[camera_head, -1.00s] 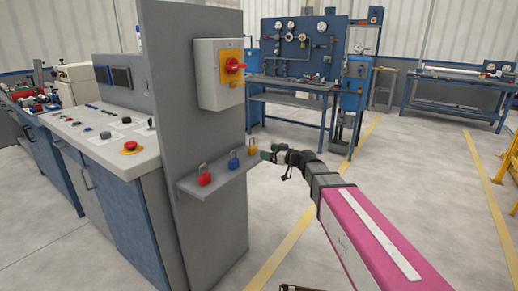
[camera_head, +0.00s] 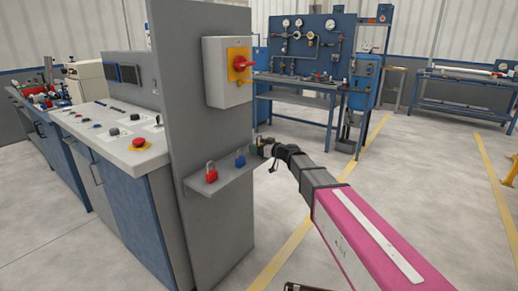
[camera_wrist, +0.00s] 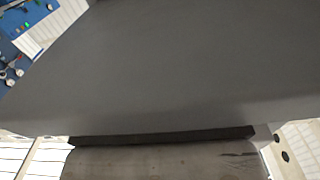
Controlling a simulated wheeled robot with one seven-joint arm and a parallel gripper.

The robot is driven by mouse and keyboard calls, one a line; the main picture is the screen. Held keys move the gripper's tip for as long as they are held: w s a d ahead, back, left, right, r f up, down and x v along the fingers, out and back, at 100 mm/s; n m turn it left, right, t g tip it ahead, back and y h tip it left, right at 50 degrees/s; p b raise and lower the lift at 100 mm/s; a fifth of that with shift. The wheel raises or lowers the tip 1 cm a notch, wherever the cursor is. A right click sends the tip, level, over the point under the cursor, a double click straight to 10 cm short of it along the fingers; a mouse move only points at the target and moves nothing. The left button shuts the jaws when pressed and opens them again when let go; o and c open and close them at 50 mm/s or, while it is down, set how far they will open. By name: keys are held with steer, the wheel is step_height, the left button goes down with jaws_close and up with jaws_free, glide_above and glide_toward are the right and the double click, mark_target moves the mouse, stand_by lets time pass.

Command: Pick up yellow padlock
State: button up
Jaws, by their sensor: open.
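My gripper (camera_head: 262,147) is at the right end of the small grey shelf (camera_head: 222,180) in the head view, jaws open. It covers the spot where the yellow padlock showed earlier. The yellow padlock is not clearly visible now, and I cannot tell whether it is between the fingers. A blue padlock (camera_head: 240,160) stands on the shelf just left of my gripper, and a red padlock (camera_head: 211,175) stands further left. The wrist view shows no padlock; a plain grey surface (camera_wrist: 170,65) fills most of it.
The shelf juts from a tall grey panel (camera_head: 205,130). A switch box (camera_head: 222,85) with a red knob is above it. A control desk (camera_head: 115,140) stands to the left. A blue gauge bench (camera_head: 295,105) is behind. Open floor (camera_head: 420,190) lies to the right.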

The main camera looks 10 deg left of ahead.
steer(key=c, duration=1)
steer(key=shift+c, duration=0.2)
steer(key=shift+r, duration=0.85)
step_height(320, 180, up, 2)
steer(key=shift+r, duration=0.2)
steer(key=s+a+r, duration=0.6)
steer(key=s+r, duration=0.1)
steer(key=s, duration=0.2)
steer(key=shift+s+a, duration=0.2)
steer(key=shift+s, duration=0.2)
